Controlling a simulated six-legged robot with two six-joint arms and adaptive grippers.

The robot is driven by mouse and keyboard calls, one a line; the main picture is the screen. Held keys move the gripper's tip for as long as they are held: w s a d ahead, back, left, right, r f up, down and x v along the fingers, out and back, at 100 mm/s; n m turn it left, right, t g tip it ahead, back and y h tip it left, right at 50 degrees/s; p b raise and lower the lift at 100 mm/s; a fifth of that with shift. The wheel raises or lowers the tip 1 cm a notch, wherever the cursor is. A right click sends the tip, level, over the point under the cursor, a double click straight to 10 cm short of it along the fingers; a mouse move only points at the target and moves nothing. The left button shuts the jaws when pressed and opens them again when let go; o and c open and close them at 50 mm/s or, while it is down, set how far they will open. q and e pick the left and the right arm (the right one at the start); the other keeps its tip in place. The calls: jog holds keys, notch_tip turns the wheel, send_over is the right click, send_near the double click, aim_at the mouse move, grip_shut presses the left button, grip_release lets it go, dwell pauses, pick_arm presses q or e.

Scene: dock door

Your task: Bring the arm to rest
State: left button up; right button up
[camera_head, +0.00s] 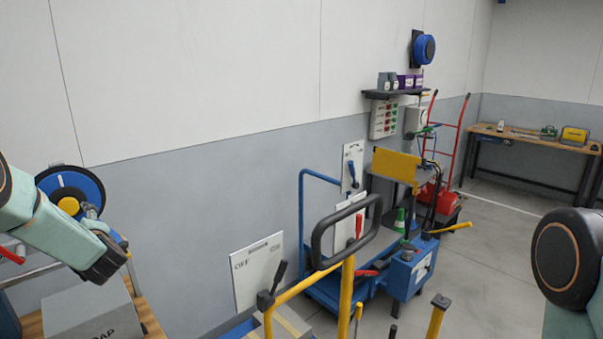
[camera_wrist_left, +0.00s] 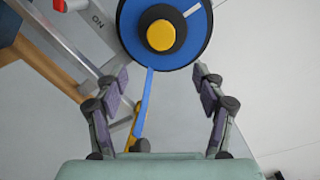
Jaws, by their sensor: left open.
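My left arm comes in from the left in the head view, bent, with its left gripper (camera_head: 93,213) partly hidden behind the arm and close to a blue disc (camera_head: 60,184) with a yellow hub. In the left wrist view my left gripper (camera_wrist_left: 160,74) has its two fingers spread wide with nothing between the tips. The blue disc (camera_wrist_left: 128,38) fills the space beyond the fingertips; I cannot tell the exact gap. A blue strip hangs below the disc. My right arm shows only as a joint at the right edge; its gripper is out of view.
A grey box (camera_head: 90,312) sits on a wooden surface (camera_head: 147,312) below my left arm. A blue cart (camera_head: 405,273) and a yellow frame with a black handle (camera_head: 322,240) stand mid-scene. A workbench (camera_head: 535,138) is far right. Open floor (camera_head: 490,250) lies right of the cart.

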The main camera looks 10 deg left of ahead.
pick_arm(q)
jog(key=s+d+f+n+h+b, duration=0.2)
jog(key=s+d+f+n+h, duration=0.1)
jog(key=d+f, duration=0.5)
jog(key=s+d+f+n+g+h+b, duration=0.1)
jog(key=s+d+f+n+h, duration=0.3)
jog(key=d+f, duration=0.5)
jog(key=s+d+f+n+h+b, duration=0.3)
jog(key=d+f+n, duration=0.3)
jog(key=f, duration=0.6)
jog(key=shift+s+d+n+h+b, duration=0.2)
jog(key=shift+s+d, duration=0.15)
jog(key=shift+d, duration=0.3)
jog(key=shift+s+d+n+h+b, duration=0.1)
jog(key=shift+s+d+h+b, duration=0.15)
jog(key=shift+d, duration=0.35)
jog(key=s+d+f+g+h+b, duration=0.1)
jog(key=s+d+f+g+b, duration=0.2)
jog(key=s+f, duration=0.4)
jog(key=s+d+f+g+h+b, duration=0.1)
jog(key=s+d+f+b, duration=0.5)
jog(key=s, duration=0.8)
jog(key=s+d+f+g+h+b, duration=0.1)
jog(key=s+d+f+g+b, duration=0.3)
jog(key=s+f, duration=0.4)
jog(key=s+d+b, duration=0.1)
jog(key=s, duration=0.1)
jog(key=shift+s+d+n+g, duration=0.2)
jog(key=shift+s+n+g, duration=0.1)
jog(key=shift+n, duration=0.1)
